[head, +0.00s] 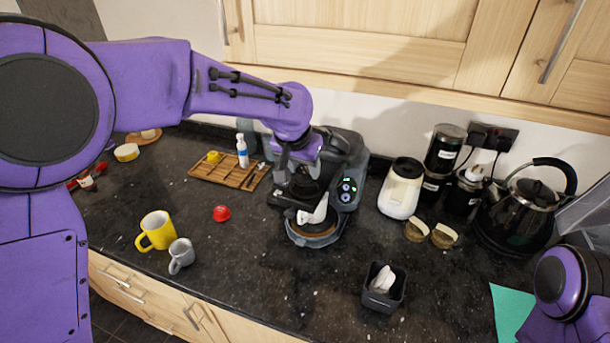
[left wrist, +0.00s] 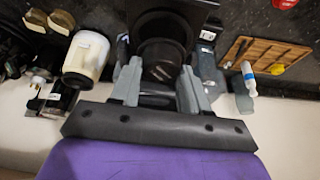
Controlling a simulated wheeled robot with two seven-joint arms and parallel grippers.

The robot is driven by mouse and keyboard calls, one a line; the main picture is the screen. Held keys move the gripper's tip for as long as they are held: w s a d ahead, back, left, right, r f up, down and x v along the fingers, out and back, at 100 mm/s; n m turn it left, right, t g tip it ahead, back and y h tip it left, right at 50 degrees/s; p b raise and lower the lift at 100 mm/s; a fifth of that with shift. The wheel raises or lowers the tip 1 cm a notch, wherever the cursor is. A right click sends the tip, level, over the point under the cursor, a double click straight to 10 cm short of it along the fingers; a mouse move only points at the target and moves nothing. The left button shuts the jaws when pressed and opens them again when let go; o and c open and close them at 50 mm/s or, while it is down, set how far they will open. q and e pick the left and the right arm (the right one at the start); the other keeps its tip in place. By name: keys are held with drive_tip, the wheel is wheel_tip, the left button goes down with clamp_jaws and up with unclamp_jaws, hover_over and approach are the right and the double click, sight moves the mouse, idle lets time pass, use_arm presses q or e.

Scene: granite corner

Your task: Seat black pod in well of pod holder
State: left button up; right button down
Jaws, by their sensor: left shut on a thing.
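My left gripper (head: 303,188) reaches down in front of the black coffee machine (head: 345,165). In the left wrist view its two grey fingers (left wrist: 160,88) are shut on the black pod (left wrist: 160,66), a dark round shape between the fingertips. The dark pod holder (left wrist: 205,36) lies just beyond the pod in that view. The pod overlaps it, and I cannot tell whether the pod is inside the well or above it. In the head view my gripper hides the pod. My right gripper is out of view.
A cream canister (head: 401,188), kettle (head: 525,205) and dark box (head: 384,293) are to the right.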

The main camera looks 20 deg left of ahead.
sight(303, 173)
use_arm(q)
wheel_tip(303, 173, down, 4)
drive_tip(key=shift+w+r, duration=0.15)
drive_tip(key=shift+r, duration=0.05)
drive_tip(key=shift+w+f, duration=0.1)
drive_tip(key=shift+w, duration=0.05)
drive_tip(key=o, duration=1)
drive_tip(key=shift+s, duration=0.2)
drive_tip(key=shift+r, duration=0.3)
drive_tip(key=b+v, duration=0.1)
drive_tip(key=v, duration=0.6)
drive_tip(key=shift+s+r, duration=0.15)
drive_tip(key=shift+r, duration=0.15)
drive_tip(key=p+v, duration=0.1)
drive_tip(key=v, duration=0.3)
